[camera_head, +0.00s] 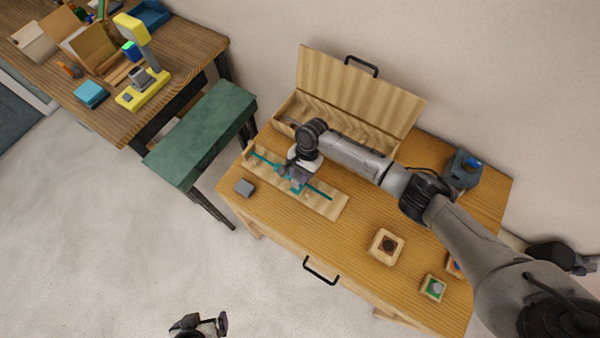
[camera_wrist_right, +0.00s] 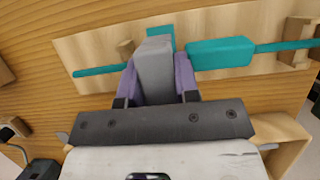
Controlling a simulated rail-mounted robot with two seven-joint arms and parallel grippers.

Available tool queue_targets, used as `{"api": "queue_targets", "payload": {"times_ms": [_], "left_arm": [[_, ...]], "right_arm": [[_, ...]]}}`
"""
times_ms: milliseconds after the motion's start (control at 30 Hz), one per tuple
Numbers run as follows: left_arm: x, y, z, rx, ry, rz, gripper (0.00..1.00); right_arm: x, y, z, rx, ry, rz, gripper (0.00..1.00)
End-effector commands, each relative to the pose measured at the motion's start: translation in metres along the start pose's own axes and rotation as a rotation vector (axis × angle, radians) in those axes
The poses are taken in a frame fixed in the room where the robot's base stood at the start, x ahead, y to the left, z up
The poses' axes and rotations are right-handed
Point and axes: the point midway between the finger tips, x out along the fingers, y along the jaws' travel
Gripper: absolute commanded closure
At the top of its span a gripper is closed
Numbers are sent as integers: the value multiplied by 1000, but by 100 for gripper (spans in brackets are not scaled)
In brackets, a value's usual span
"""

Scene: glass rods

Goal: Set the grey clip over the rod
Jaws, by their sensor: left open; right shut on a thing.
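The teal rod (camera_head: 318,193) lies along a pale wooden holder (camera_head: 332,206) on the table. In the right wrist view the thin rod (camera_wrist_right: 98,71) runs left and right of the gripper, with a thicker teal part (camera_wrist_right: 220,52) near the middle. My right gripper (camera_head: 292,178) is over the middle of the rod. Its purple fingers are shut on the grey clip (camera_wrist_right: 154,70), which crosses in front of the rod and hides part of it. Whether the clip touches the rod I cannot tell. My left gripper (camera_head: 200,326) is at the bottom edge, away from the table.
Small wooden boxes (camera_head: 386,246) are at the right front, and a blue-grey device (camera_head: 462,172) at the back right. A green bench (camera_head: 200,135) stands left.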

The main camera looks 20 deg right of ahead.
Motion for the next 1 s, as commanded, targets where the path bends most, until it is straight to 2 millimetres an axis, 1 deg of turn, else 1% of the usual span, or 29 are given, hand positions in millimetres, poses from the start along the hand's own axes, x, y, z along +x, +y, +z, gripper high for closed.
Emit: {"api": "queue_targets", "payload": {"times_ms": [367,1000], "left_arm": [[2,-2,1,5,-1,-4,5],[8,3,2,-8,1,6,5]], "right_arm": [[4,0,-2,0,0,0,94],[15,0,-6,0,-1,-1,94]]}}
